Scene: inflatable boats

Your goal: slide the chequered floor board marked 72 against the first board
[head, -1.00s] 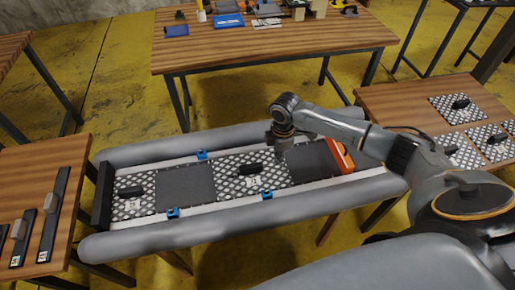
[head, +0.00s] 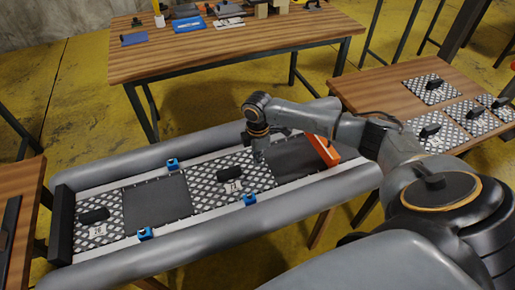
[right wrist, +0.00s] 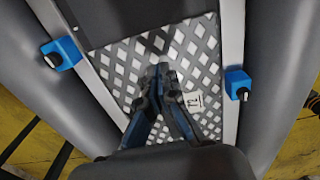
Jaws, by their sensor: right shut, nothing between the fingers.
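The chequered board marked 72 (head: 209,185) lies in the inflatable boat, with a black handle on top. It also shows in the right wrist view (right wrist: 197,58), with its white number label. The first chequered board (head: 120,225), with its own handle and label, lies at the boat's left end. A plain dark grey stretch (head: 157,204) separates the two boards. My right gripper (head: 262,156) is shut and empty over the right part of board 72, right of its handle. Its closed tips (right wrist: 162,68) point down at the chequered surface; I cannot tell whether they touch. My left gripper is out of view.
Grey tubes (head: 200,244) flank the boat floor, with blue clamps (head: 250,199) along its white side rails. An orange piece (head: 323,149) stands at the right end. More chequered boards (head: 431,89) lie on the right table. A table with tools stands behind.

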